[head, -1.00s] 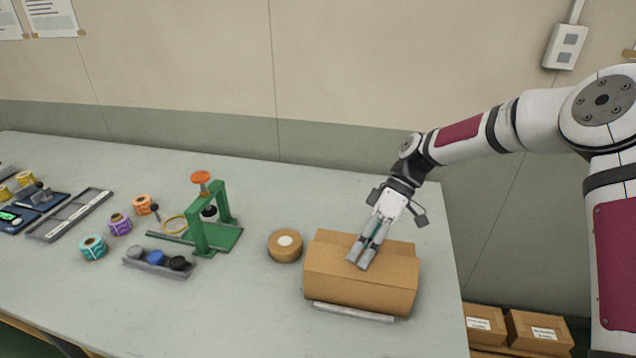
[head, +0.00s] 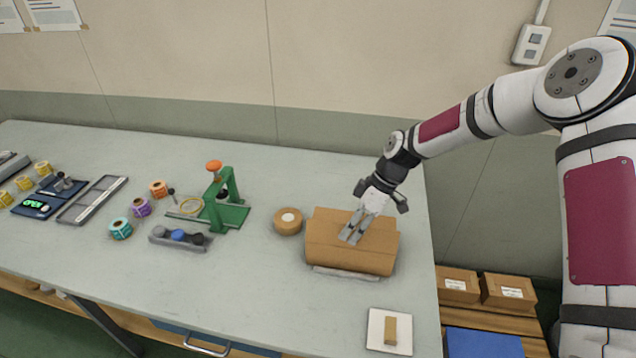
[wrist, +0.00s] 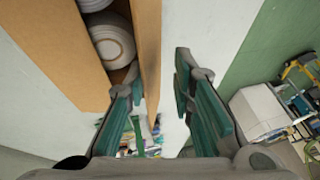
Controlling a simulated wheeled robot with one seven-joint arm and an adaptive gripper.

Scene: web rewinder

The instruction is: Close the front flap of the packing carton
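The brown packing carton (head: 325,230) stands on the right part of the table in the head view. A front panel (head: 345,259) slopes down toward me; I cannot tell how far the front flap is folded. My gripper (head: 349,240) is over the carton's top, fingers pointing down toward its front. In the wrist view my gripper (wrist: 160,105) is open, with a clear gap between its green-padded fingers. A narrow cardboard panel (wrist: 148,50) runs near the left finger; contact is unclear. White rolls (wrist: 112,40) show in the carton through a gap beside it.
A green fixture (head: 222,213) and a grey tray (head: 180,240) are farther left. A white pad (head: 375,330) with a tan block (head: 390,330) lies near the table's front edge. Bare table (head: 270,285) lies in front.

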